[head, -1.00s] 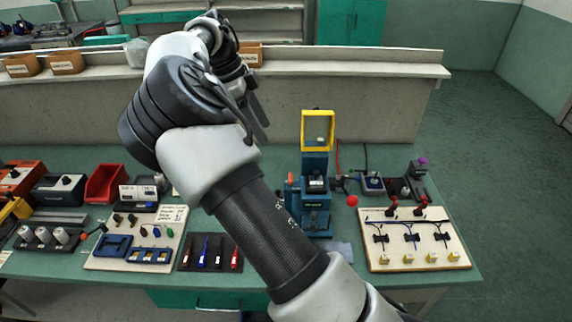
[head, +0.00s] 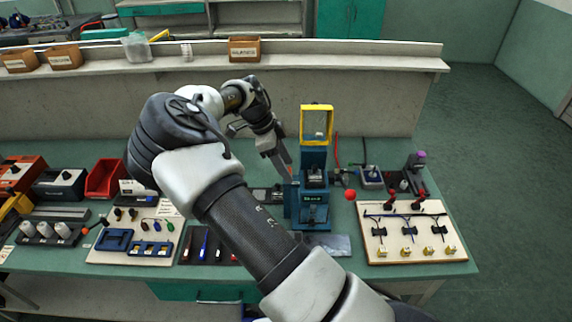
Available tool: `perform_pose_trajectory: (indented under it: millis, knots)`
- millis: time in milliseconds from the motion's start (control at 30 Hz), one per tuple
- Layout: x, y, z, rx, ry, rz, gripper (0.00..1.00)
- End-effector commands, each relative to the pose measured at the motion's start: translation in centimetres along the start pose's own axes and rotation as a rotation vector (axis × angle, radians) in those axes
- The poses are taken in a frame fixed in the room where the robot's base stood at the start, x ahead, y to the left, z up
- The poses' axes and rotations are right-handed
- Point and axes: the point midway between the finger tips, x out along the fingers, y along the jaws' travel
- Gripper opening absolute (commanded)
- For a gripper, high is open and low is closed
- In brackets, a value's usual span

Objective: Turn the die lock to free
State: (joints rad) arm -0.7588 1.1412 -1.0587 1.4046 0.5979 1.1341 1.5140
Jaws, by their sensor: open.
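The blue press (head: 312,212) stands near the middle of the bench, with its yellow guard frame (head: 316,107) upright on top. A small orange part (head: 290,169) shows at the press's left side and may be the die lock. My gripper's fingers partly cover it, so its setting cannot be read. My gripper (head: 284,168) is open, pointing down and right, close beside the press's left side. I cannot tell whether it touches the orange part. A red ball knob (head: 350,194) sticks out at the press's right.
A cream board with wires and connectors (head: 412,254) lies at the right. A tool tray (head: 210,246) and a parts board (head: 108,256) lie at the left. A red bin (head: 104,180) stands further left. A low wall (head: 370,90) with a shelf runs behind the bench.

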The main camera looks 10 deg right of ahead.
Motion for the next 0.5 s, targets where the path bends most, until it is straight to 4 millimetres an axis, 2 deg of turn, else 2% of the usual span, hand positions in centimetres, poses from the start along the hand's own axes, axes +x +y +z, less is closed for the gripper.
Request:
perform_pose_trajectory:
  millis: [300, 367, 500]
  knots:
    - [0.33, -0.02, 0.02, 0.0, -0.001, -0.001, 0.53]
    - [0.32, -0.01, 0.02, 0.0, -0.001, -0.001, 0.45]
    - [0.31, -0.01, 0.03, 0.0, -0.001, -0.001, 0.21]
